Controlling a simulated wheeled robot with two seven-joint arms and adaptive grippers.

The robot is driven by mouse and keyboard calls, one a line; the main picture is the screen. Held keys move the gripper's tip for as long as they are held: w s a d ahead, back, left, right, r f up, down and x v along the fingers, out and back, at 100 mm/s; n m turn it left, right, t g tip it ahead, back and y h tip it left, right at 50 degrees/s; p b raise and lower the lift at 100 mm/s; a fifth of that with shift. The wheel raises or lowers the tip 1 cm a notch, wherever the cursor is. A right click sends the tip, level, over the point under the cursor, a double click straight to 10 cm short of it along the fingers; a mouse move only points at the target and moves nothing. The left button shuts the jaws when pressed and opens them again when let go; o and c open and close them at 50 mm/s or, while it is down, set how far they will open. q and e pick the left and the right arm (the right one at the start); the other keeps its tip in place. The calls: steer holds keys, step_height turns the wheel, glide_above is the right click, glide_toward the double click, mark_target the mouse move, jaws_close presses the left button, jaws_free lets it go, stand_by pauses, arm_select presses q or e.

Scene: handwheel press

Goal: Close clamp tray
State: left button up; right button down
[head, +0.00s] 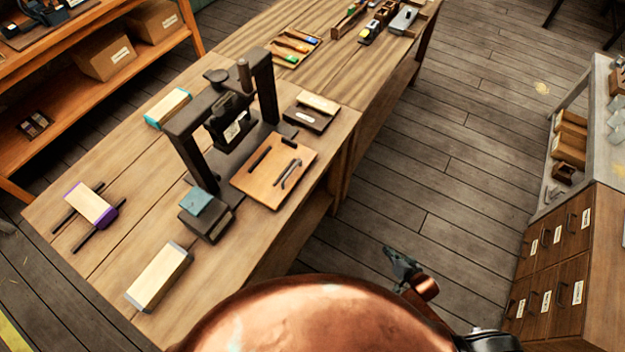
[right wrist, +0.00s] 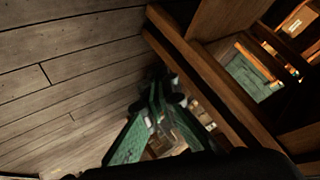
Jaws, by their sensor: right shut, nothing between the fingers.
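The black handwheel press (head: 225,125) stands on the wooden workbench. A flat wooden tray (head: 258,187) with a dark bar and a metal handle (head: 291,174) on top sits at the press's front right side, sticking out toward the bench edge. I take it as the clamp tray. My right gripper (head: 402,260) is over the floor, to the right of the bench and well apart from the tray. It is shut and empty. In the right wrist view its green fingers (right wrist: 158,92) come together beside wooden bench framing. My left gripper is not in view.
Blocks with teal (head: 168,107), purple (head: 91,204) and grey (head: 160,277) ends lie on the bench. A dark box with a teal top (head: 206,217) stands left of the tray. A drawer cabinet (head: 553,262) is at right. The floor between (head: 445,150) is clear.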

mark_target(299, 178)
steer(key=w+a+r+t+y, duration=0.1)
steer(key=w+a+r, duration=0.2)
steer(key=r, duration=0.3)
steer(key=w+a+r+m+y+p, duration=0.1)
steer(key=w+a+r+y, duration=0.15)
steer(key=r, duration=0.35)
steer(key=w+a+r+t+y, duration=0.1)
steer(key=w+a+r, duration=0.2)
steer(key=r, duration=0.3)
steer(key=s+a+r+m+y, duration=0.1)
steer(key=a+r+y, duration=0.1)
steer(key=a+r, duration=0.35)
steer(key=s+a+r+m+g+y+p, duration=0.1)
steer(key=s+a+r+y, duration=0.15)
steer(key=r, duration=0.65)
steer(key=a+r+m+y, duration=0.1)
steer(key=a+r+y, duration=0.2)
steer(key=a+r, duration=0.3)
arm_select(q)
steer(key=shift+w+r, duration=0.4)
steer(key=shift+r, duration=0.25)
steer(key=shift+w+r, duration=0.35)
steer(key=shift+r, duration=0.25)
arm_select(e)
steer(key=x, duration=1.2)
steer(key=shift+w+a+r, duration=0.15)
steer(key=shift+w+r, duration=0.05)
steer(key=shift+w, duration=0.1)
